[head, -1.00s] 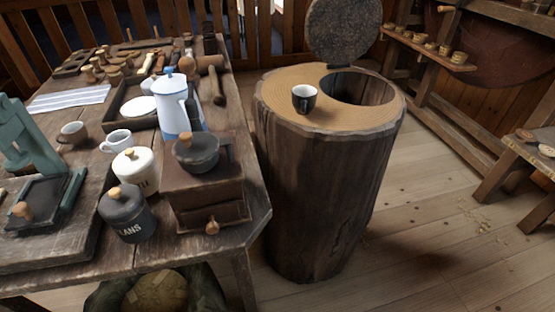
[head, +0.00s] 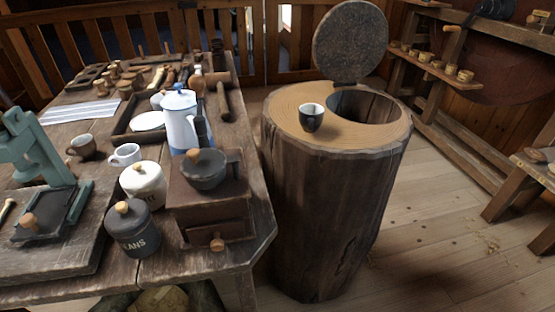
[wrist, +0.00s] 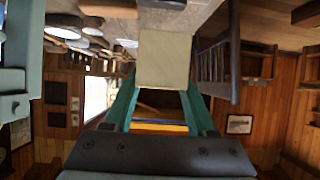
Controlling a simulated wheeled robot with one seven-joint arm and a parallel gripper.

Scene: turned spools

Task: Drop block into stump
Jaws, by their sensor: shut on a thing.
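The stump (head: 325,200) is a tall, bark-sided log standing on the floor right of the table in the head view. Its flat top has a round, dark opening (head: 362,104) toward the back right. A round, grey-brown lid (head: 350,42) stands raised behind the opening. A dark cup with a white inside (head: 311,118) stands on the stump top, left of the opening. In the wrist view my gripper (wrist: 163,80) has teal fingers shut on a pale beige block (wrist: 164,57). My gripper and the block do not show in the head view.
The wooden table (head: 70,290) at left holds a blue-white coffee pot (head: 180,128), a grinder (head: 210,205), a white jar (head: 143,187), a dark jar (head: 133,232) and a teal press (head: 35,150). A bench (head: 530,165) stands at right.

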